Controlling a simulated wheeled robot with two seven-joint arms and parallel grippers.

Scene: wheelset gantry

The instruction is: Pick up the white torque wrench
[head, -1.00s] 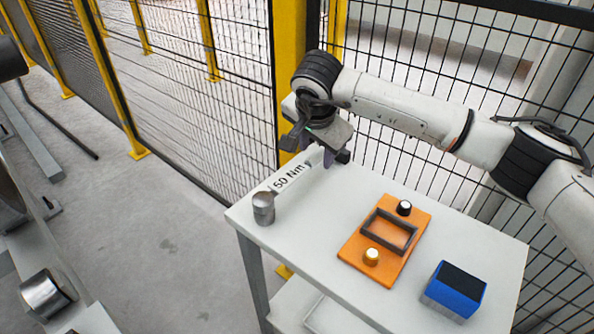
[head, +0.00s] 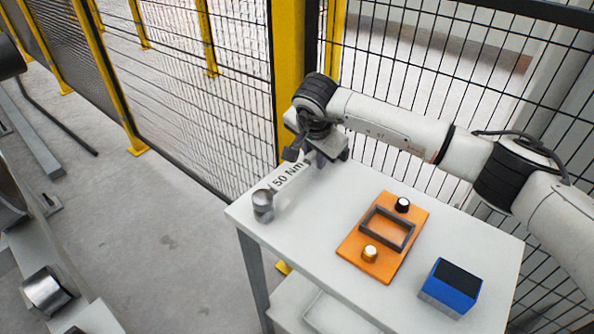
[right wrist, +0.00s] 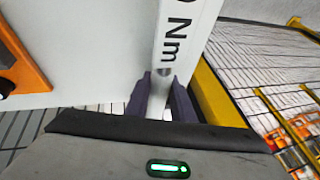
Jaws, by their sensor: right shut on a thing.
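The white torque wrench (head: 289,175), marked "50 Nm", is at the far left corner of the table, its round silver head (head: 263,205) towards the left. My right gripper (head: 317,160) is at the handle end, reaching down from above. In the right wrist view, its two purple fingers (right wrist: 160,100) are shut on the white handle (right wrist: 178,50), one on each side. I cannot tell whether the wrench is touching the table or slightly above it. My left gripper is not in view.
The white table (head: 310,225) also holds an orange plate (head: 350,243) with a dark frame and two knobs, and a blue box (head: 450,287) with a black top. A mesh fence with a yellow post (head: 290,70) stands close behind the table.

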